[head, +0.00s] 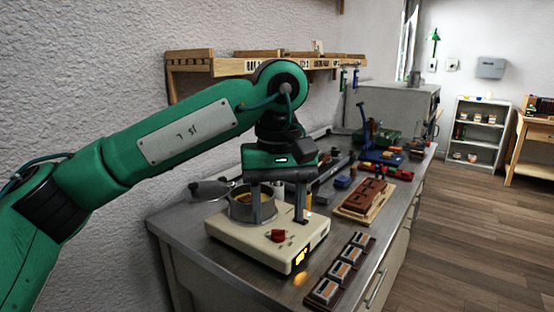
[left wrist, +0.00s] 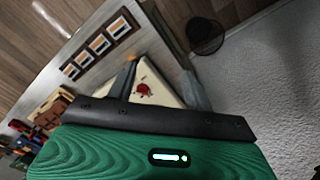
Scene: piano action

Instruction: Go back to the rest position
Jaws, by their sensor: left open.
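My left gripper (head: 279,214) points down above the cream hot plate (head: 225,231) on the metal bench. Its two fingers are apart with nothing between them. One finger overlaps the small metal pot (head: 240,210) in the head view, and I cannot tell whether they touch. The hot plate's red knob (head: 278,236) is below and in front of the fingers. In the left wrist view the open fingers (left wrist: 158,86) frame the red knob (left wrist: 144,90). An amber light glows on the hot plate's front. My right gripper is in neither view.
A dark tray with several framed pieces (head: 341,268) lies near the bench's front edge. A brown block on a wooden board (head: 366,200) is to the right. A wooden wall shelf (head: 230,66) runs behind my arm. The floor at right is clear.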

